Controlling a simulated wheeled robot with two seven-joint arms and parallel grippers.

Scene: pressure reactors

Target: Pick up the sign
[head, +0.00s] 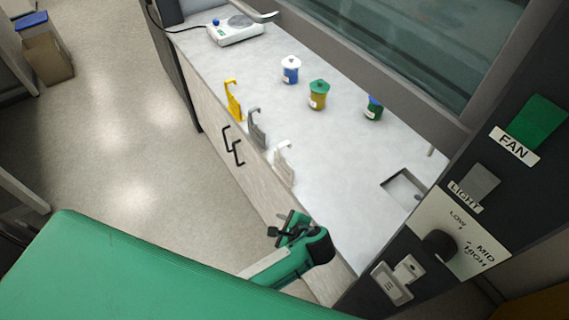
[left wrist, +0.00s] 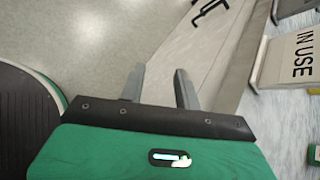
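My right gripper is not in view.
The counter (head: 340,160) holds a scale (head: 237,30) and jars with white (head: 291,70), green-yellow (head: 318,95) and green-blue (head: 374,107) colouring. A sink opening (head: 404,186) is at the right. A dark control panel (head: 455,235) stands close at the right.

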